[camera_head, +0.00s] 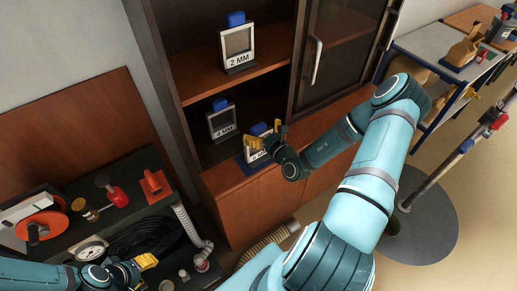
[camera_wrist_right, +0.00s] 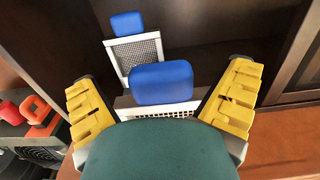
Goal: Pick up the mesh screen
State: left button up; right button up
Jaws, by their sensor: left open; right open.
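Three framed mesh screens with blue handles stand in and before the dark cabinet. The screen marked 2 MM (camera_head: 238,46) is on the upper shelf, and another screen (camera_head: 222,122) stands on the shelf below. The lowest screen (camera_head: 256,157) stands on the wooden cabinet top, partly hidden by my right gripper (camera_head: 267,136). That gripper is open, its yellow fingers on either side of the lowest screen's blue handle (camera_wrist_right: 162,82). Whether they touch it I cannot tell. My left gripper (camera_head: 142,264) is open at the lower left, away from the screens.
The cabinet's glass door (camera_head: 335,50) with its handle is just right of the shelves. A dark bench (camera_head: 125,215) at left holds a gauge, red items and a coiled hose. A workbench (camera_head: 435,50) stands at upper right. A round dark base (camera_head: 425,235) stands on the floor.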

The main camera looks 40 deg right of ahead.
jog(key=shift+w, duration=0.45)
jog(key=c, duration=1.4)
jog(key=shift+r, duration=0.1)
notch_tip(320, 180, up, 10)
jog(key=shift+f+p, duration=0.1)
jog(key=shift+p, duration=0.65)
